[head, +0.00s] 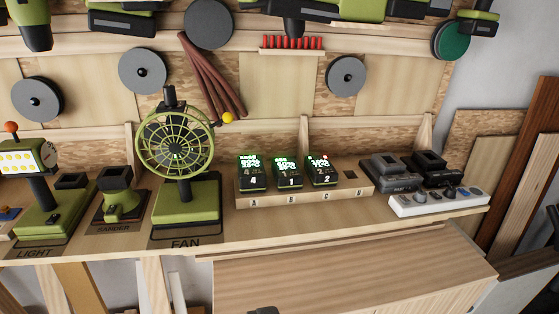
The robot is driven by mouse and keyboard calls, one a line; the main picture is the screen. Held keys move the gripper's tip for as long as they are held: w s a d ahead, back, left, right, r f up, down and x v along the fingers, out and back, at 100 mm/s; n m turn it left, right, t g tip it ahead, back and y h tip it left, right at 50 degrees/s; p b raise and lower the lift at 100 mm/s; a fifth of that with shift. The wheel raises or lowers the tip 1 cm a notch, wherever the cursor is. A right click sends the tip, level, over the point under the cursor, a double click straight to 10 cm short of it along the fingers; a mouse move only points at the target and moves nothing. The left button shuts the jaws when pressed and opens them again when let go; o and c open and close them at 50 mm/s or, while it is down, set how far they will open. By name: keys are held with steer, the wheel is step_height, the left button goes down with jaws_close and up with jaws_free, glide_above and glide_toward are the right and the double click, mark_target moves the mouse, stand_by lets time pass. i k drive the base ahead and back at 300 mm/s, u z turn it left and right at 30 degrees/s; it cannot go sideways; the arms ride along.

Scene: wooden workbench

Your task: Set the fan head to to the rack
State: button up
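The green fan stands on the workbench shelf above the label FAN. Its round caged head (175,143) faces roughly toward me, and its square base (187,202) is below. A yellow knob (228,117) shows at the right of the cage. The wooden rack (300,195) is right of the fan, with slots lettered A to D. Three batteries marked 4 (252,175), 1 (289,173) and 2 (321,172) stand in A, B and C; D looks empty. A small dark shape at the bottom edge may be my gripper (262,310); its fingers are not visible.
The light (45,195) and sander (120,200) stand left of the fan. Black chargers (420,168) and a white power strip (437,201) are at the right. Tools and grey discs hang on the wall behind. The bare wooden surface (345,270) below the shelf is clear.

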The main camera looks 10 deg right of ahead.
mark_target(178, 137)
steer(key=z, duration=0.1)
steer(key=i, duration=0.85)
steer(key=z, duration=0.45)
